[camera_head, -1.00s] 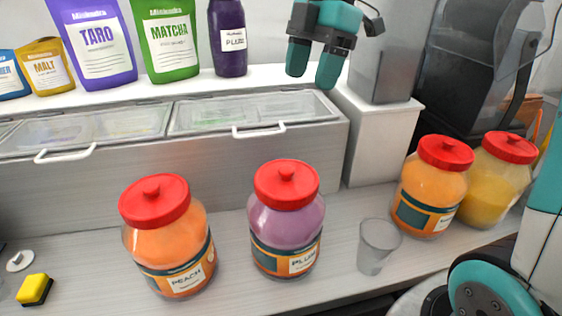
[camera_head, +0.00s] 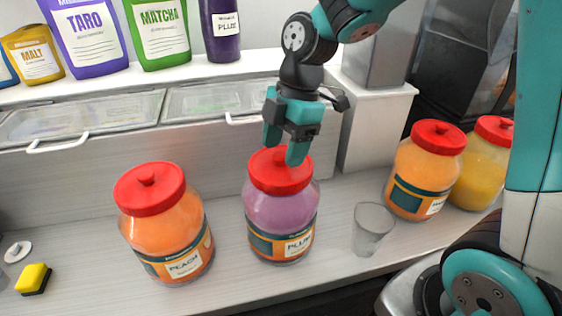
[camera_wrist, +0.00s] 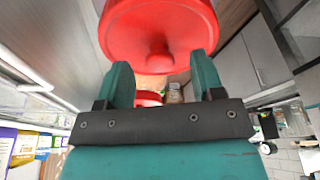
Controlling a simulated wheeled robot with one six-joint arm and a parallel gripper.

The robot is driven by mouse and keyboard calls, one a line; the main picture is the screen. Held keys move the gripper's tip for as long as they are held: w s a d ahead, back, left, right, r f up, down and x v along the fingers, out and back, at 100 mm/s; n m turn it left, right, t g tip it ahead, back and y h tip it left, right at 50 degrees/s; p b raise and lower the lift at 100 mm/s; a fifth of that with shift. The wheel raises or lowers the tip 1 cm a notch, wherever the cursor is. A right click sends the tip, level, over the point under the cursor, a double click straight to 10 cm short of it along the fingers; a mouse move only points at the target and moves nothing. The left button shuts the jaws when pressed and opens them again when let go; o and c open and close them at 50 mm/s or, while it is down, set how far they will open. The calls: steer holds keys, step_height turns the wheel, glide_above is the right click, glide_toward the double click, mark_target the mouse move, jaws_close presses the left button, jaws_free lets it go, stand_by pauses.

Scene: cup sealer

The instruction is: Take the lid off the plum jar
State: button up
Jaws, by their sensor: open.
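The plum jar (camera_head: 277,212) holds purple contents and stands upright on the counter, with its label facing front. Its red lid (camera_head: 268,178) with a knob on top is on the jar. My gripper (camera_head: 284,148) is open, pointing down just above the lid, and it partly hides the lid and its knob. In the wrist view the red lid (camera_wrist: 158,22) fills the top of the picture. Its knob lies just beyond and between my open teal fingertips (camera_wrist: 163,68). I see nothing held between the fingers.
The peach jar (camera_head: 165,228) stands to the left and a clear empty cup (camera_head: 372,228) to the right. An orange jar (camera_head: 425,172) and a yellow jar (camera_head: 480,170) stand further right. A yellow sponge (camera_head: 33,279) lies at far left. Pouches line the shelf behind.

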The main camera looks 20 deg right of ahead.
steer(key=shift+f, duration=0.3)
steer(key=c, duration=1)
steer(key=shift+r, duration=0.1)
